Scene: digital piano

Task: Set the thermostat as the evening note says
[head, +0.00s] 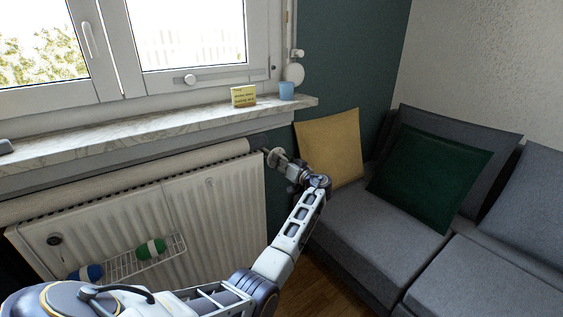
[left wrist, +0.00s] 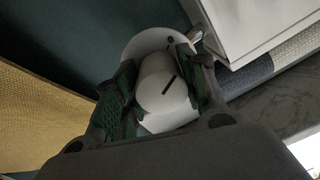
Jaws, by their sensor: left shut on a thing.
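The yellow note (head: 243,96) stands on the marble windowsill; its writing is too small to read. The thermostat is a white round knob (left wrist: 160,85) with a dark line mark on its face, filling the middle of the left wrist view. A wider white disc lies behind it. My left gripper (head: 281,160) is at the right end of the radiator, below the sill. In the left wrist view, its dark green-padded fingers (left wrist: 158,95) sit on both sides of the knob and are shut on it. In the head view the gripper mostly hides the knob. My right gripper is not in view.
The white radiator (head: 215,205) carries a wire rack with a green-and-white roll (head: 151,249) and a blue one (head: 86,273). A blue cup (head: 286,90) stands beside the note. A yellow cushion (head: 330,146) and grey sofa (head: 360,215) are close to the right of my left gripper.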

